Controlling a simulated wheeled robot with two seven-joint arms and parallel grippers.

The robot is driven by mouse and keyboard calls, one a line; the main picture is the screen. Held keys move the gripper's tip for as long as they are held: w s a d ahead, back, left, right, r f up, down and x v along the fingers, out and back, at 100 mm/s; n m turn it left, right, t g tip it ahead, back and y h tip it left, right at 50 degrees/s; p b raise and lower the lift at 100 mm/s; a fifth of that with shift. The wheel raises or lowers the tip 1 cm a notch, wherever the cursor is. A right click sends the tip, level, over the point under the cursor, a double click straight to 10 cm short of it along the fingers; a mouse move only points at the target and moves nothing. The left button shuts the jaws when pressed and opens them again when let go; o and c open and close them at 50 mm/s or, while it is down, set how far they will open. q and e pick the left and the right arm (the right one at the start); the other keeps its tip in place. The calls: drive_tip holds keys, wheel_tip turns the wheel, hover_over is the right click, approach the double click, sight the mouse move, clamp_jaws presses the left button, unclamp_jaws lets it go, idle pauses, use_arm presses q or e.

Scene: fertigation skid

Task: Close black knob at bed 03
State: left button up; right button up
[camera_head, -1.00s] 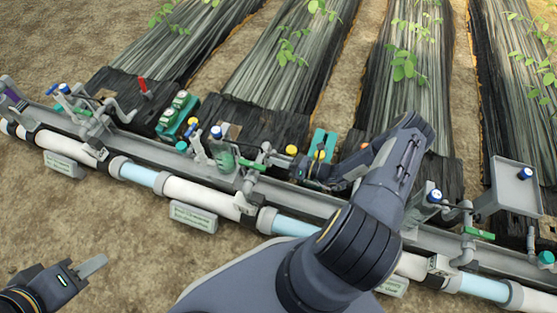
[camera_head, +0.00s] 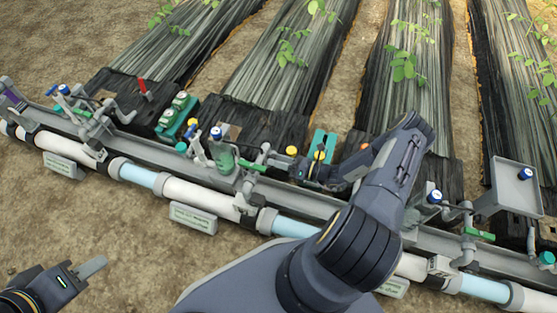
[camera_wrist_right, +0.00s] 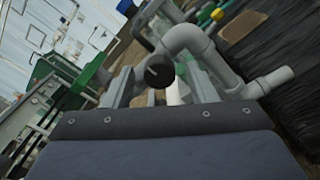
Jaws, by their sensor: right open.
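The black knob (camera_wrist_right: 159,71) shows in the right wrist view as a round cap with a pale mark, in front of a grey pipe elbow. My right gripper (camera_wrist_right: 157,88) is open, with one finger on each side of the knob in the picture. I cannot tell whether the fingers touch it. In the head view my right gripper (camera_head: 308,168) is at the pipe fittings in the middle of the skid, and the knob cannot be made out there. My left gripper (camera_head: 92,268) is low at the left over bare soil, away from the skid. Its opening is unclear.
The grey rail and white pipe (camera_head: 185,190) run across the view. A grey tray (camera_head: 515,185) stands at the right.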

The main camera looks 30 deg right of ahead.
drive_tip(key=p+v, duration=0.1)
drive_tip(key=v, duration=0.6)
drive_tip(key=shift+s+d+p, duration=0.25)
drive_tip(key=shift+d+p, duration=0.05)
drive_tip(key=shift+p, duration=0.05)
